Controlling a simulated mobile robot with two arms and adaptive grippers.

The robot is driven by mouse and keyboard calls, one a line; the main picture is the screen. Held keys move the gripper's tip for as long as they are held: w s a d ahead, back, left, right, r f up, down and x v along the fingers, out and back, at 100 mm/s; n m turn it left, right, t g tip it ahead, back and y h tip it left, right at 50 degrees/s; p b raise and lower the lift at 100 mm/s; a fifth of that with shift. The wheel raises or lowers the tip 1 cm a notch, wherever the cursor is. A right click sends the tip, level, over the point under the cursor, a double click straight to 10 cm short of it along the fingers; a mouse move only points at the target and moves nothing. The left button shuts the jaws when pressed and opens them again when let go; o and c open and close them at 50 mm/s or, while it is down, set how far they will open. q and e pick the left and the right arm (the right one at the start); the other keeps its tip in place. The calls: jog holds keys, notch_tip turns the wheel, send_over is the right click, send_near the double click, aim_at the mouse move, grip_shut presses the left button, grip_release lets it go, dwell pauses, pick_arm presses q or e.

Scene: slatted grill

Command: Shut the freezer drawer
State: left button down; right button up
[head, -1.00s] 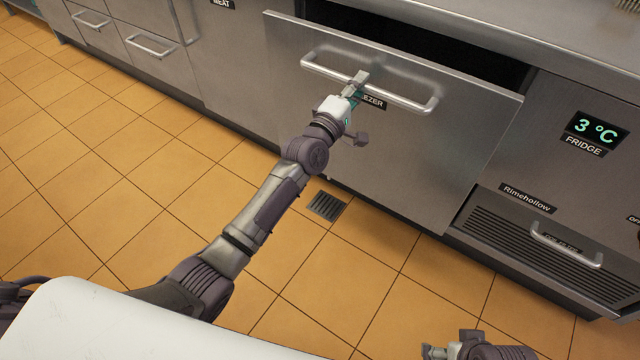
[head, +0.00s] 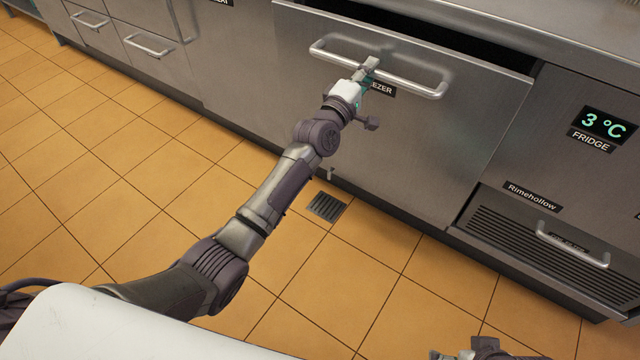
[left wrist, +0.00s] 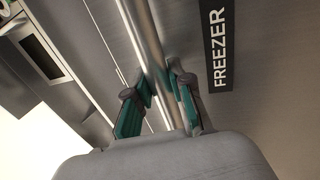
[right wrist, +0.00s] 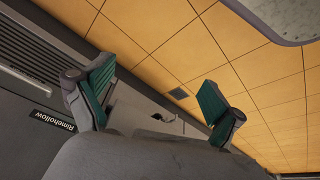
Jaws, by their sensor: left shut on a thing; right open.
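The freezer drawer (head: 440,150) has a wide steel front with a FREEZER label. A dark gap shows above its top edge, so it stands partly open. Its bar handle (head: 410,82) runs across the upper front. My left gripper (head: 368,68) is shut on the handle, near its middle. In the left wrist view the green-padded fingers (left wrist: 158,98) sit on both sides of the bar (left wrist: 148,40), beside the FREEZER label. My right gripper (right wrist: 155,95) is open and empty, low over the floor, away from the drawer; it shows only partly at the bottom of the head view.
Right of the drawer is a fridge panel reading 3 °C (head: 603,124), above a vent grille with a handle (head: 570,245). Smaller drawers (head: 150,50) stand at the left. The tiled floor (head: 120,200) is clear, with a floor drain (head: 327,206).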

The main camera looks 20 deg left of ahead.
dwell(0.4)
pick_arm(q)
jog(key=shift+w+d+b, duration=0.1)
jog(key=shift+w+b, duration=0.25)
jog(key=shift+w, duration=0.05)
jog(key=shift+f+b+x, duration=0.15)
jog(key=shift+b+x, duration=0.6)
jog(key=shift+x, duration=0.05)
jog(key=shift+f+b+x, duration=0.15)
jog(key=shift+b+x, duration=0.6)
jog(key=shift+x, duration=0.05)
pick_arm(e)
jog(key=w+a+r+t+y, duration=0.1)
jog(key=w+a+r+t, duration=0.1)
jog(key=w+r+t, duration=0.2)
jog(key=w+a+r+t+y, duration=0.1)
jog(key=w+a+r+t, duration=0.2)
jog(key=w, duration=0.6)
jog(key=shift+w+r+n+t+y, duration=0.3)
jog(key=shift+w+r+t, duration=0.15)
jog(key=shift+t, duration=0.85)
pick_arm(q)
jog(key=shift+w, duration=0.1)
pick_arm(e)
jog(key=shift+r, duration=0.1)
